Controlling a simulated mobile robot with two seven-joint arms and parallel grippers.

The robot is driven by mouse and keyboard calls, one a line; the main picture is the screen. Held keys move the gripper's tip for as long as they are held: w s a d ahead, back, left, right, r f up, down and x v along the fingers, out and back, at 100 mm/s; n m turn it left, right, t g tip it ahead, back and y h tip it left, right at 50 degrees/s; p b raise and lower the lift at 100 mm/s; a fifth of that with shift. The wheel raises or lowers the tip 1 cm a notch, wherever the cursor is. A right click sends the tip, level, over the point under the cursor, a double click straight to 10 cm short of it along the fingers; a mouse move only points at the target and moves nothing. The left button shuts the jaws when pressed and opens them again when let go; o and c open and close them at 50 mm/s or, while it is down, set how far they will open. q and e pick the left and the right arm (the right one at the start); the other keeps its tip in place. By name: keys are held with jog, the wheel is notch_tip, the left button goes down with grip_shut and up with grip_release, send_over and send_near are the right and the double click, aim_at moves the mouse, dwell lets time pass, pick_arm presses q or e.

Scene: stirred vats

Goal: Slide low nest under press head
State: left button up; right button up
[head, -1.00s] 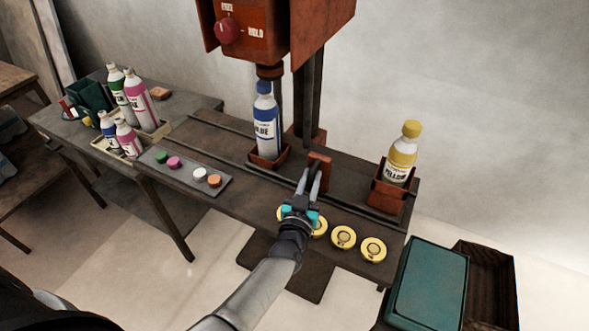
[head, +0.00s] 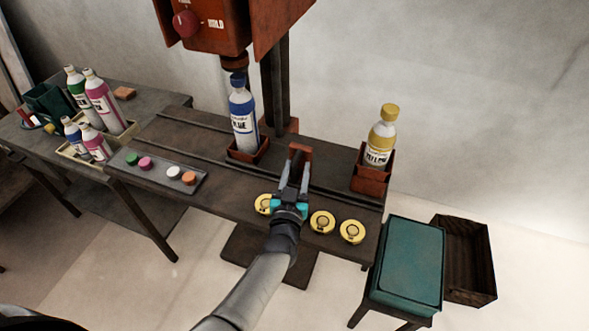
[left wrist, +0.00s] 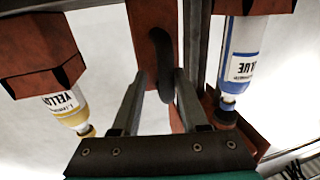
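A low red nest (head: 248,154) holds the upright blue-labelled bottle (head: 243,122) on the dark bench, below the press head (head: 234,64). A taller red nest (head: 370,178) at the right holds the yellow-labelled bottle (head: 379,142). Between them stands a red upright piece (head: 301,157); I cannot tell whether it joins the low nest. My left gripper (head: 292,168) is at this piece. In the left wrist view, its open fingers (left wrist: 159,84) stand either side of a dark curved handle (left wrist: 161,62), with gaps visible on both sides. My right gripper is out of view.
Several yellow discs (head: 322,222) lie along the bench's front edge, close to my left wrist. A grey strip (head: 161,172) with coloured caps lies left. A crate of bottles (head: 90,150) stands farther left. A teal-topped stool (head: 411,262) stands at the right.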

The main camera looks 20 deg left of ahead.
pick_arm(q)
jog(key=shift+o, duration=0.4)
jog(key=shift+a, duration=0.15)
jog(key=shift+s, duration=0.3)
jog(key=s+d+p, duration=0.1)
jog(key=s+p, duration=0.1)
jog(key=s, duration=1.2)
jog(key=shift+s+d, duration=0.3)
jog(key=shift+d, duration=0.1)
